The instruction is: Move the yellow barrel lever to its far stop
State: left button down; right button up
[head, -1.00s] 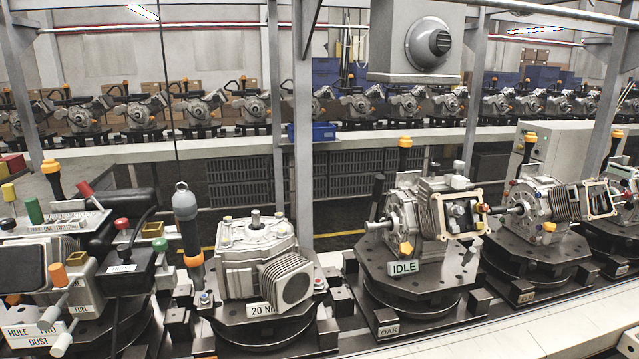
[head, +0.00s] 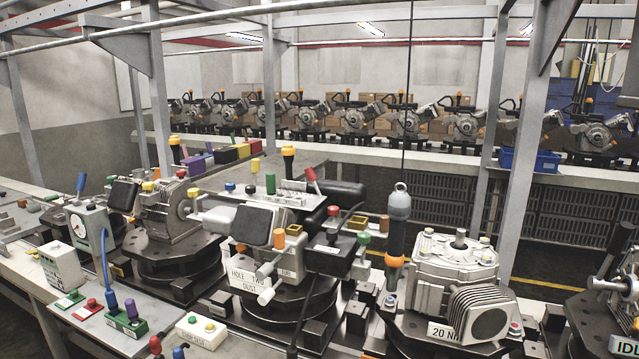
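A lever with a yellow barrel-shaped grip (head: 255,164) stands upright on the top plate (head: 292,199) of the central fixture, behind a dark square pad. An orange barrel grip (head: 279,238) is lower, at the fixture's front. The yellow lever's base and its stops are too small to make out. Neither of my grippers is in view.
A grey tool with an orange collar (head: 397,230) hangs on a cable right of the fixture. A gearbox labelled 20 NM (head: 450,270) stands farther right. A bench with a blue-cabled gauge box (head: 86,224) and coloured knobs is at left. Steel posts rise behind.

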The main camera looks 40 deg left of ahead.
aim_at(254, 164)
jog(key=u, duration=1.55)
jog(key=j+z, duration=0.6)
jog(key=z, duration=0.2)
jog(key=j+z, duration=0.4)
jog(key=l, duration=0.05)
